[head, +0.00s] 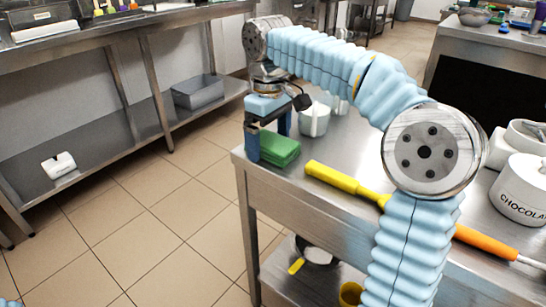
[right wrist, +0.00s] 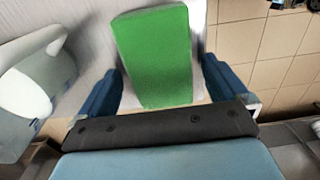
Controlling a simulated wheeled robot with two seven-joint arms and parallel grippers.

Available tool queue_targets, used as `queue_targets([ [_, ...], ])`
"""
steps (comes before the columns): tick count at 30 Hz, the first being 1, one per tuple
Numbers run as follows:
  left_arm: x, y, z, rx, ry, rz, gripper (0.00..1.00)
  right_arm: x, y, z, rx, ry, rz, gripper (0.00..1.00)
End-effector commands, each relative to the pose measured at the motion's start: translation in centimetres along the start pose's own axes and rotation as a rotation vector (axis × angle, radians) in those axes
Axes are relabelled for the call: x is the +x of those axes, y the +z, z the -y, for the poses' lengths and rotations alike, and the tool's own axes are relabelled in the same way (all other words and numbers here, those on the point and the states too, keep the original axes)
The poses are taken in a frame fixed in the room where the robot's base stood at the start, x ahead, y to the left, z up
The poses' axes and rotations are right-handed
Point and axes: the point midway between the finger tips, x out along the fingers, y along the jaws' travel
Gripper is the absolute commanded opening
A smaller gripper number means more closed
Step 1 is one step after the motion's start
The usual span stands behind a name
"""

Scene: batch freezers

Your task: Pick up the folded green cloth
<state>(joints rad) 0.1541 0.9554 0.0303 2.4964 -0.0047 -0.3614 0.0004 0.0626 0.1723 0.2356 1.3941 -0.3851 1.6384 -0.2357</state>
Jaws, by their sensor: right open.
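The folded green cloth (head: 281,150) lies flat near the left corner of the steel table. In the right wrist view the cloth (right wrist: 153,48) is a green block reaching in between the two blue fingers. My right gripper (head: 268,146) points down at the cloth's end, with one finger on either side of it. In the right wrist view the gripper (right wrist: 161,68) is open, with a gap showing beside the cloth. I cannot tell whether either finger touches it. My left gripper is not in view.
A white container (head: 314,121) stands just behind the cloth; it may be the white one in the wrist view (right wrist: 35,95). A yellow-handled tool (head: 335,178) lies to the right. A chocolate canister (head: 520,190) stands far right. The table's left edge is close.

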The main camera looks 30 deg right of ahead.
Motion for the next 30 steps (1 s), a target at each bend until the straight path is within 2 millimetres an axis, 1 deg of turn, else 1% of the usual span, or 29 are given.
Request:
queue_targets([
  [1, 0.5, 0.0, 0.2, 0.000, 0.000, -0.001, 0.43, 0.4, 0.0, 0.0, 0.000, 0.000, -0.001, 1.00],
  [7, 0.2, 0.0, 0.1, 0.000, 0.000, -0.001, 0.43, 0.1, 0.0, 0.0, -0.001, 0.000, -0.001, 1.00],
  [18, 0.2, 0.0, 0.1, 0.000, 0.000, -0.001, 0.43, 0.1, 0.0, 0.0, -0.001, 0.000, -0.001, 0.43],
  [19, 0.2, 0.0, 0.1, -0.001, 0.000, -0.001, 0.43, 0.1, 0.0, 0.0, -0.001, 0.000, -0.001, 0.42],
  [26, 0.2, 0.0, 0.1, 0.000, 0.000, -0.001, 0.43, 0.0, 0.0, 0.0, -0.001, 0.001, -0.002, 0.42],
  [30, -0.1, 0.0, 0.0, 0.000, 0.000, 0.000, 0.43, -0.9, 0.0, 0.0, -0.001, 0.001, -0.003, 0.42],
])
